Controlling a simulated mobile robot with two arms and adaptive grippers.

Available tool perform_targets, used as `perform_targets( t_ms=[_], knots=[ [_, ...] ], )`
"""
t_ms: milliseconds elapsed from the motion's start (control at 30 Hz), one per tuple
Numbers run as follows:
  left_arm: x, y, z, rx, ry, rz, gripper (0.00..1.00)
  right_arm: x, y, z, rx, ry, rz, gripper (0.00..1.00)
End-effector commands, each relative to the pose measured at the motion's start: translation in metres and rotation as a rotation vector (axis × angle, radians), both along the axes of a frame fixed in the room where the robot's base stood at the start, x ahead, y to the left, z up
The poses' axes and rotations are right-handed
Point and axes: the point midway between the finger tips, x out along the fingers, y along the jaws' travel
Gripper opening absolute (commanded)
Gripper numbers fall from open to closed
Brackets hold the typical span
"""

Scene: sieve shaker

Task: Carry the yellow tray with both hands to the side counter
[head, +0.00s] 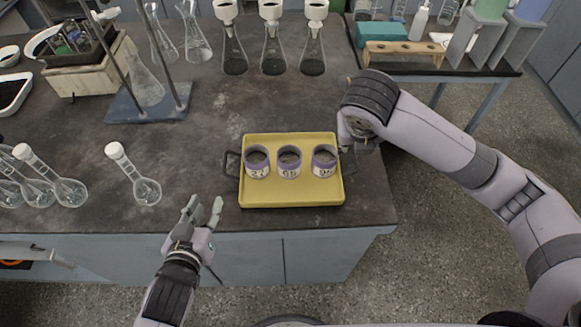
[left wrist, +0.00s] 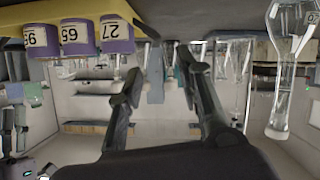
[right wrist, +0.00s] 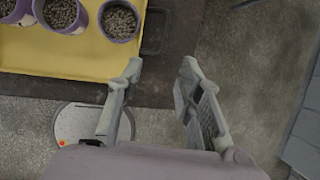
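The yellow tray (head: 290,194) lies flat on the dark bench near its front right corner. It bears three purple-and-white labelled cups (head: 289,162) with dark grains. Its black left handle (head: 231,164) sticks out toward the bench. My left gripper (head: 205,208) is open and empty, left of and in front of the tray, apart from that handle. In the upside-down left wrist view its fingers (left wrist: 165,62) are spread. My right gripper is at the tray's right side, mostly hidden by its arm in the head view. In the right wrist view (right wrist: 160,75) it is open beside the right handle (right wrist: 153,32).
Another counter (head: 450,66) with a teal box (head: 382,31) and a wooden rack (head: 403,54) stands at the back right, across a floor gap. Flasks (head: 135,175) stand left of the tray. Flasks with funnels (head: 273,52) stand behind it.

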Motion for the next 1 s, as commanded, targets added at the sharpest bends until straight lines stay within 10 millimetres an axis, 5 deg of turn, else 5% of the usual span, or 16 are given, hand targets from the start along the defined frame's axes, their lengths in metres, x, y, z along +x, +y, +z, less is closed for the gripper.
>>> perform_targets(
  t_ms=[533, 1000],
  knots=[
    [0.008, -0.003, 0.000, -0.009, -0.018, -0.005, 0.33, 0.005, -0.006, -0.002, -0.040, 0.010, 0.041, 0.33],
    [0.088, -0.010, -0.031, -0.006, -0.018, -0.004, 0.33, 0.037, -0.022, -0.080, -0.039, 0.011, 0.040, 0.33]
  ],
)
